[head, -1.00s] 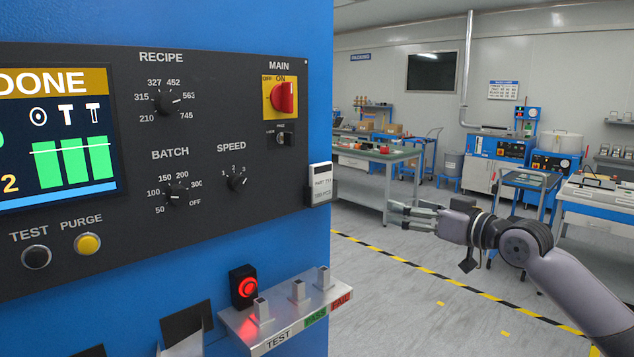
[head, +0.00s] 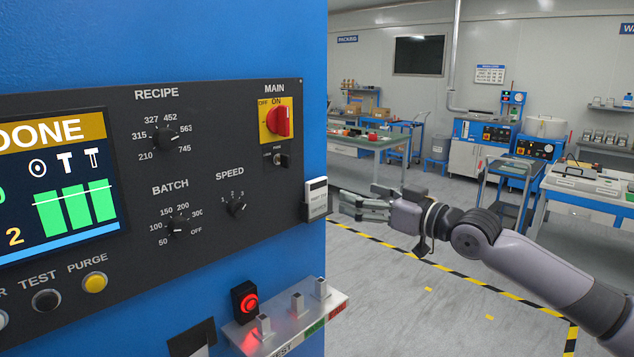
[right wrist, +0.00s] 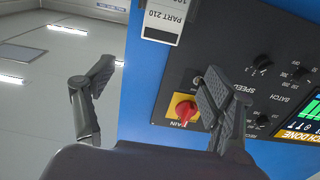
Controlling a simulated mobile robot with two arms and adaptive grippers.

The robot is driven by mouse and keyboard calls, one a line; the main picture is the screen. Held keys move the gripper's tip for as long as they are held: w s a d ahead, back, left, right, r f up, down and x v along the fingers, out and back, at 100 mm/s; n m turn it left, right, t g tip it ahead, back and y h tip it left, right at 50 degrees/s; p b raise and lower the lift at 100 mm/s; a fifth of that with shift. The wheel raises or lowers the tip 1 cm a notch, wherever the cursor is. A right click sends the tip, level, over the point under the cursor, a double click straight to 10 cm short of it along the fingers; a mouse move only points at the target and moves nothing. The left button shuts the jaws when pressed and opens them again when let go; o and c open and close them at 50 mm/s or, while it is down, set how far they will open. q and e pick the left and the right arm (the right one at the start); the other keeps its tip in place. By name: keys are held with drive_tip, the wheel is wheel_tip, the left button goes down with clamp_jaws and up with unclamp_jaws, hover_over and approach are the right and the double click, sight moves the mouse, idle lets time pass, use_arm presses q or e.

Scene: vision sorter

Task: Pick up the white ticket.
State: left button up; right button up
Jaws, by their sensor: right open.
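The white ticket (head: 316,196) is a small card with dark print in a dark holder at the right edge of the control panel. It also shows at the top of the right wrist view (right wrist: 168,14), partly cut off by the frame's edge. My right gripper (head: 345,204) is open and empty, with its fingers pointing left, just right of the ticket in the head view. In the right wrist view, the ticket lies above and between the two spread fingers (right wrist: 154,82), apart from both. My left gripper is not in view.
The black panel (head: 215,130) on the blue cabinet carries a red main switch (head: 279,122), several knobs and a screen. Below, a metal shelf (head: 285,325) with square posts juts out beside a lit red button (head: 249,302). The floor right of the cabinet is open; benches stand farther back.

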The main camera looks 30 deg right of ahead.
drive_tip(key=p, duration=0.3)
approach(319, 180)
drive_tip(key=x, duration=0.3)
drive_tip(key=p+x, duration=0.2)
drive_tip(key=x, duration=0.3)
drive_tip(key=shift+p, duration=0.35)
drive_tip(key=shift+w+a+f, duration=0.1)
drive_tip(key=shift+w+a, duration=0.05)
drive_tip(key=shift+w, duration=0.2)
drive_tip(key=shift+s, duration=0.1)
drive_tip(key=shift+s, duration=0.1)
drive_tip(key=shift+c, duration=0.8)
drive_tip(key=c, duration=0.9)
drive_tip(key=shift+o, duration=0.2)
